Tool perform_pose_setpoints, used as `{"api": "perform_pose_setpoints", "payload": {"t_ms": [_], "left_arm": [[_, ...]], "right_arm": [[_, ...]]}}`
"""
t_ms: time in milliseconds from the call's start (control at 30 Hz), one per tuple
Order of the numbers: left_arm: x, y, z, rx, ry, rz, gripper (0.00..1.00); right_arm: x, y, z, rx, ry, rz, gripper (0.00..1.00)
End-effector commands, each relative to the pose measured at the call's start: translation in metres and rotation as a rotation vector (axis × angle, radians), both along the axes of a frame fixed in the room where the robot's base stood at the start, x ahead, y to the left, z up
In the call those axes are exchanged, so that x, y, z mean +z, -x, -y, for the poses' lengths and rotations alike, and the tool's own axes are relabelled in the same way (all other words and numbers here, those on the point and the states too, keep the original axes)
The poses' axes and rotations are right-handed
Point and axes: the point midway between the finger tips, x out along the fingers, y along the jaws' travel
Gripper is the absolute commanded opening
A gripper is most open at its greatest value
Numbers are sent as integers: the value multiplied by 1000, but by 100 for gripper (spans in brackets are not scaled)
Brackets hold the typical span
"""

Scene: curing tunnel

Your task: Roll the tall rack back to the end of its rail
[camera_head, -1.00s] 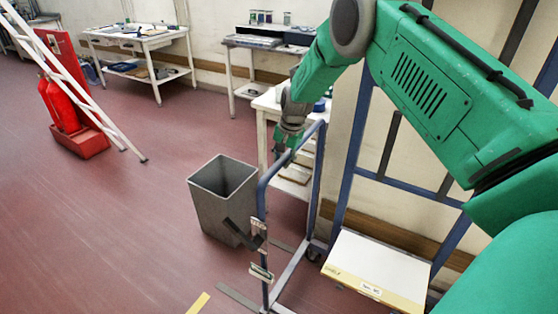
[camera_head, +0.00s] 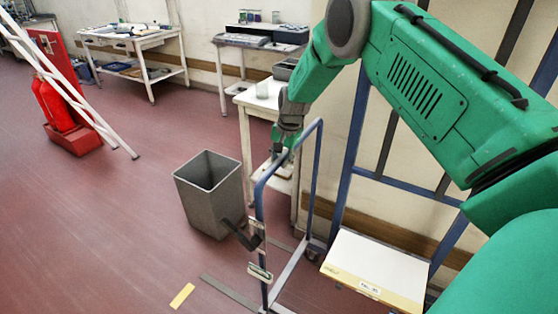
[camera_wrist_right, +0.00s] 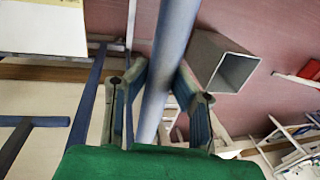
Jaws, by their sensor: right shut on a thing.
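The tall rack is a blue tubular frame with a looped end bar (camera_head: 317,165) and taller blue uprights (camera_head: 351,150) at the right. A white box (camera_head: 378,265) with a yellow edge sits low on it. My right gripper (camera_head: 284,152) is at the top of the looped end, shut on its blue tube. In the right wrist view the tube (camera_wrist_right: 170,50) runs between the two fingers of the gripper (camera_wrist_right: 157,95). A dark latch-like piece (camera_head: 243,235) is on the near post. My left gripper is not in view.
A grey bin (camera_head: 208,195) stands just left of the rack. A grey floor strip (camera_head: 230,293) and a yellow mark (camera_head: 182,296) lie near the rack. A white table (camera_head: 262,97) stands behind it. A white ladder (camera_head: 75,90) leans at the left. The red floor between is clear.

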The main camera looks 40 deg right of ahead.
Motion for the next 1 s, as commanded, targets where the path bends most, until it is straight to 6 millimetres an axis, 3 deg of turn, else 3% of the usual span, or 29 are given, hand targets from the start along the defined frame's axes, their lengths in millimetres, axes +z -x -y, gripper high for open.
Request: {"api": "perform_pose_setpoints", "payload": {"t_ms": [67, 100, 167, 567, 1000], "left_arm": [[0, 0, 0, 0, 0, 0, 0], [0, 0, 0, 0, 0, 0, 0], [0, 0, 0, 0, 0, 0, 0], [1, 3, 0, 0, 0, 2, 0], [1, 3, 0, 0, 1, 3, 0]], "right_arm": [[4, -1, 4, -2, 3, 5, 0], [4, -1, 4, -2, 4, 4, 23], [3, 0, 4, -3, 2, 3, 42], [6, 0, 1, -1, 1, -2, 42], [88, 15, 10, -1, 0, 1, 42]]}}
